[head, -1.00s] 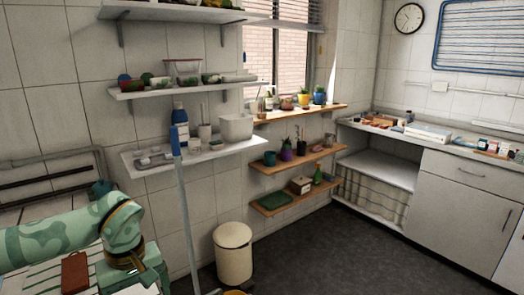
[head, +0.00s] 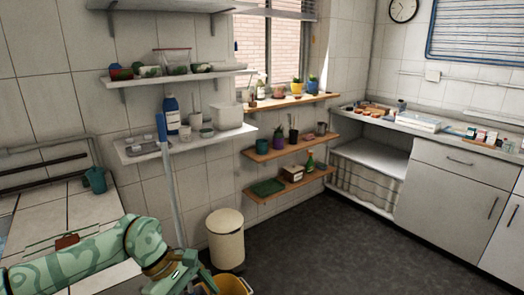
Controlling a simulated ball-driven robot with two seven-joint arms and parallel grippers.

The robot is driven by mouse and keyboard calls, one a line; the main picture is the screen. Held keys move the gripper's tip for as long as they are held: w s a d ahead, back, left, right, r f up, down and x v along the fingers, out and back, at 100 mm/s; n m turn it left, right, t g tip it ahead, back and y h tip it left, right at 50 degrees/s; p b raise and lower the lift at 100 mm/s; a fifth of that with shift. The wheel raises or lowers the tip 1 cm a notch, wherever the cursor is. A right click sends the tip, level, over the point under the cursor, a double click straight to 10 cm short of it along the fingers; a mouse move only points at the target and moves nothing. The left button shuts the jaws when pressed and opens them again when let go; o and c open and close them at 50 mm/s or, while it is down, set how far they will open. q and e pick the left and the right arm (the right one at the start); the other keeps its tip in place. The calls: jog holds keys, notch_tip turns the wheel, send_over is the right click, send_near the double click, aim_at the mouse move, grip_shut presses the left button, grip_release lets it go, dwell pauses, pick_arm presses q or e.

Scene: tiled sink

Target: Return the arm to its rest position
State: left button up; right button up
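My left arm, patterned in green, comes in from the lower left over the tiled counter (head: 62,214). My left gripper (head: 190,280) is at the bottom of the head view, beside a yellow bucket (head: 236,286). Its fingers are partly cut off by the frame edge, so I cannot tell whether it is open or shut. My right arm and gripper are not in view.
A blue-and-grey mop handle (head: 168,170) stands upright just behind my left arm. A cream bin (head: 226,238) stands on the floor nearby. A teal cup (head: 96,180) and a reddish-brown block (head: 67,241) are on the tiled counter. Dark floor (head: 330,245) is free at right.

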pick_arm(q)
jog(key=w+d+f+n+t+h, duration=0.2)
jog(key=d+f+n+t+h, duration=0.15)
jog(key=f+n, duration=0.45)
jog(key=w+d+f+n+t+h, duration=0.1)
jog(key=d+f+n+t+h, duration=0.25)
jog(key=n, duration=0.95)
jog(key=s+a+f+n+t+y, duration=0.1)
jog(key=s+a+f+n+y, duration=0.3)
jog(key=f+n, duration=0.35)
jog(key=s+a+f+n+t+y, duration=0.2)
jog(key=s+a+f+n, duration=0.3)
jog(key=f+n, duration=0.3)
jog(key=s+a+f+n+t+y, duration=0.1)
jog(key=s+a+f+n+y, duration=0.3)
jog(key=f+n, duration=0.45)
jog(key=s+a+f+n+g+y, duration=0.1)
jog(key=s+f+n+g, duration=0.2)
jog(key=s, duration=1)
jog(key=s+a+f+n+g+y, duration=0.1)
jog(key=s+a+f+n+g, duration=0.1)
jog(key=s, duration=1)
jog(key=s+a+f+n+g+y, duration=0.1)
jog(key=s+f+n+g, duration=0.3)
jog(key=s, duration=0.9)
notch_tip(320, 180, down, 4)
jog(key=shift+s+a+r+n, duration=0.3)
jog(key=shift+a+n, duration=0.4)
jog(key=shift+n, duration=0.2)
